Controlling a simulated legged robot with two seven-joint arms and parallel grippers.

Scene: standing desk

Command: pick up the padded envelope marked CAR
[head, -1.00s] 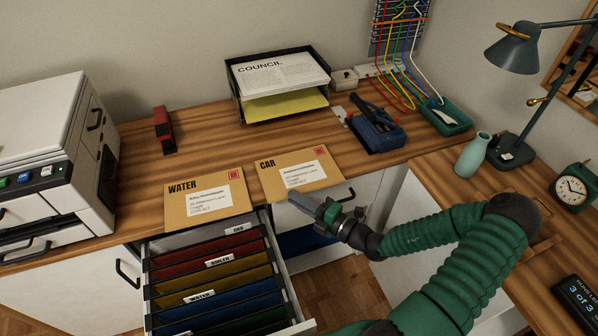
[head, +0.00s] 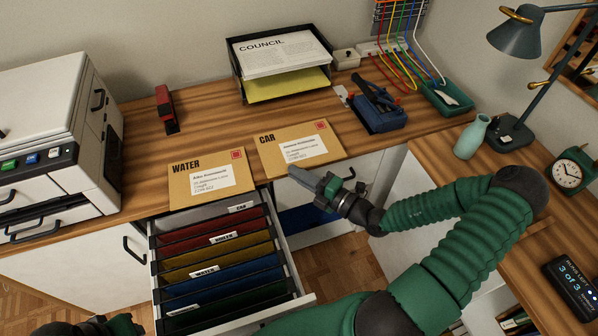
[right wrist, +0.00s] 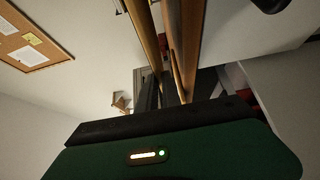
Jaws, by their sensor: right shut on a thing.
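The padded envelope marked CAR (head: 322,150) lies at the front of the wooden desk, label up, in the head view. It is tan with a white address label and a red stamp. My right gripper (head: 297,176) is at its front edge, shut on that edge. The fingers hide part of the edge. In the right wrist view the fingers (right wrist: 165,88) are close together by long tan strips; I cannot tell which strip is the envelope. Part of my left arm shows at the bottom left of the head view; its jaws cannot be made out.
A similar envelope marked WATER (head: 190,196) lies just left. Below it an open drawer (head: 300,303) with coloured hanging files juts out. A paper tray (head: 237,88) stands behind, a blue hole punch (head: 380,118) to the right, a printer (head: 50,110) at far left.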

